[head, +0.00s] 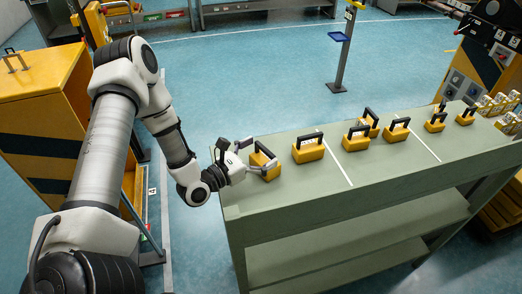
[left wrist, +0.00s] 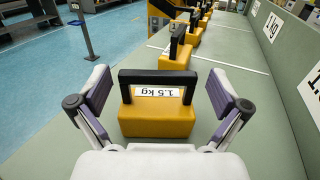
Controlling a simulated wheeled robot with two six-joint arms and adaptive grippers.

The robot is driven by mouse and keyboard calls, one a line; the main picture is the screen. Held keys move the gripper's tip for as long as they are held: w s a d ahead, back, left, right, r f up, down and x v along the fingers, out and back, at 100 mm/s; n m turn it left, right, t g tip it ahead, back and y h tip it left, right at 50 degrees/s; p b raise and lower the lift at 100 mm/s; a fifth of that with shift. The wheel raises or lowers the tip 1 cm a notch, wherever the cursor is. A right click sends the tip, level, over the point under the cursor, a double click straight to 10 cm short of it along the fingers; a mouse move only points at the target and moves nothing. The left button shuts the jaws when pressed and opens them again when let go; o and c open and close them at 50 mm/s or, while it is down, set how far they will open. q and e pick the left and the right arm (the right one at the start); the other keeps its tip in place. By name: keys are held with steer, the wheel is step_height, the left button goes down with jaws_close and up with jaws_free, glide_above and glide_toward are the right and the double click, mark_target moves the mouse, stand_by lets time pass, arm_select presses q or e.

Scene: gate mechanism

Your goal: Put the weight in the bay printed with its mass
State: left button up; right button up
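A yellow weight with a black handle and a white label reading 1.5 kg, upside down in the left wrist view (left wrist: 157,118), stands at the near left end of the green bench. It also shows in the head view (head: 262,160), partly behind my left gripper (head: 256,156). In the left wrist view the gripper (left wrist: 160,98) is open, with one finger on each side of the weight and gaps between. Several similar yellow weights, such as one in the head view (head: 308,150), stand further along the bench (head: 300,205). My right gripper is out of view.
White lines (head: 336,160) divide the bench top into bays. The bench's side carries printed plates, one reading 1 kg (left wrist: 271,27); a nearer plate is cut off. Small metal weights (head: 495,103) stand at the far right end. A yellow cabinet (head: 40,110) stands left.

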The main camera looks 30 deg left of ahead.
arm_select(q)
steer(key=shift+r, duration=0.15)
steer(key=shift+s+a, duration=0.2)
steer(key=shift+s, duration=0.05)
steer(key=v, duration=0.4)
steer(key=shift+s+a, duration=0.1)
steer(key=shift+s, duration=0.2)
steer(key=p+v, duration=0.2)
steer(key=v, duration=0.4)
steer(key=shift+s, duration=0.5)
steer(key=shift+w, duration=0.1)
